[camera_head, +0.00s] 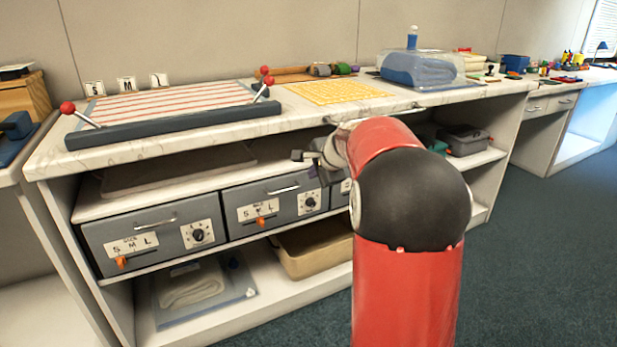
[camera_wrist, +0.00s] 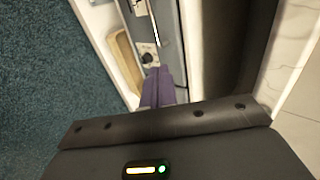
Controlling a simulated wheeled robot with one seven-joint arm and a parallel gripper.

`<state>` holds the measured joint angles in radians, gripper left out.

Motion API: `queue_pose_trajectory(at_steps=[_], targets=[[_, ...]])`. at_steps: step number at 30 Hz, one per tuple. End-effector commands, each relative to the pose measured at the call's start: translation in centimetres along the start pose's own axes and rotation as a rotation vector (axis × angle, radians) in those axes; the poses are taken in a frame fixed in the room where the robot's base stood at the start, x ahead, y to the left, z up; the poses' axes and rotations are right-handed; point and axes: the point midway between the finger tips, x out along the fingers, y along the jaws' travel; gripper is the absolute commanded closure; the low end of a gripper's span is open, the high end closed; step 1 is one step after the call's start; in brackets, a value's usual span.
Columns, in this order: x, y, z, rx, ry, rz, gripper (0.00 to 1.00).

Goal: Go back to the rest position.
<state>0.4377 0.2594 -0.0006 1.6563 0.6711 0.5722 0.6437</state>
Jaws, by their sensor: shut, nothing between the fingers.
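My gripper (camera_head: 313,165) is in front of the workbench, near the grey drawer units under the top. My red and black arm hides part of it in the head view. In the wrist view its purple fingers (camera_wrist: 158,88) are together with nothing between them. Beyond the fingertips the wrist view shows a grey drawer front with a dark knob (camera_wrist: 148,58). Whether the fingertips touch the drawer front, I cannot tell.
The bench top (camera_head: 60,163) runs just above my gripper and carries a striped board (camera_head: 165,104) with red-knobbed levers. Grey drawers (camera_head: 155,238) with handles line the shelf. A tan bin (camera_head: 305,250) sits below. Open carpet (camera_head: 540,250) lies at the right.

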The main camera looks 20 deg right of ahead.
Motion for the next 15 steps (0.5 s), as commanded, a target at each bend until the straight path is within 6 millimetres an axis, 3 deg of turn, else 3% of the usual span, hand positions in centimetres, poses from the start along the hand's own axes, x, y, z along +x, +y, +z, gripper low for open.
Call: queue_pose_trajectory(at_steps=[8, 11, 15], targets=[[-1.0, 0.1, 0.4, -0.014, -0.003, 0.003, 1.0], [-2.6, 0.4, 2.5, -0.092, -0.019, 0.016, 1.0], [-7.1, 2.8, 8.4, -0.34, -0.066, 0.063, 1.0]])
